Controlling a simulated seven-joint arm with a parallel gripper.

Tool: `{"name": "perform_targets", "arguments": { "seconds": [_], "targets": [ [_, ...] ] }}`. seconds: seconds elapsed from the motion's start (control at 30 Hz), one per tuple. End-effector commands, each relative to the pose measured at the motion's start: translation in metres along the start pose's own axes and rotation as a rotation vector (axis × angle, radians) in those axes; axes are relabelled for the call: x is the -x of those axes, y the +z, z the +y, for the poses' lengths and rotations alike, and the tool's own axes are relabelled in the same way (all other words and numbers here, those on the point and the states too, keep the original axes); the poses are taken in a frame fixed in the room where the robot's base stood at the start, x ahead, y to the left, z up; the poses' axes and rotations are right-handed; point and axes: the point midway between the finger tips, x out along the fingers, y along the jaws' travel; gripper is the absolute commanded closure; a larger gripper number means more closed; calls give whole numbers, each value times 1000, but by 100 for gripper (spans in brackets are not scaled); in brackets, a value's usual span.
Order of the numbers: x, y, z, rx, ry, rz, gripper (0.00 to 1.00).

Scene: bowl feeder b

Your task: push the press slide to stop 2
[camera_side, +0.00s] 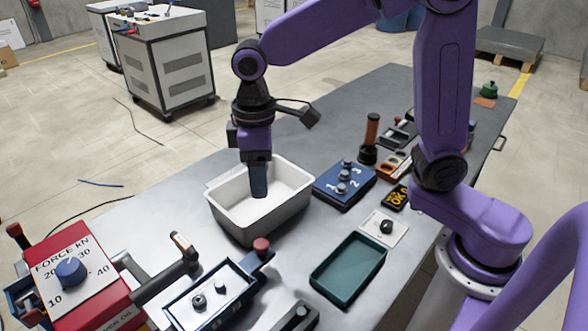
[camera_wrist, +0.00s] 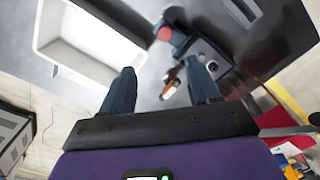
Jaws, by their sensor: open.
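The red knob also shows in the wrist view (camera_wrist: 165,33), beyond my fingers. A blue block (camera_side: 344,185) marked 1, 2, 3 lies farther back. Which part is the press slide, and any stop marks on the front box, I cannot tell.
The white-lined bin (camera_side: 221,203) stands behind the front box. A red unit with a force dial (camera_side: 71,271) and a black handle (camera_side: 166,282) is at front left. A green tray (camera_side: 317,282) lies at right. Bare table shows left of the bin.

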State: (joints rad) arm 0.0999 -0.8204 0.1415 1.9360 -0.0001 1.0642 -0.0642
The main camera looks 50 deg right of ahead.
Motion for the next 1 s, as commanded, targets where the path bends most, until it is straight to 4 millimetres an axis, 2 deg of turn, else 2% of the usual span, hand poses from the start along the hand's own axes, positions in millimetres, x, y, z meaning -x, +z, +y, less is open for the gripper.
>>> {"name": "perform_targets", "arguments": {
  "seconds": [0.03, 0.3, 0.5, 1.0],
  "targets": [
    [6, 2, 0, 2, 0, 3, 39],
    [2, 40, -1, 47, 0, 4, 39],
    [0, 57, -1, 67, 0, 8, 39],
    [0, 59, -2, 97, 0, 7, 39]
  ]
}}
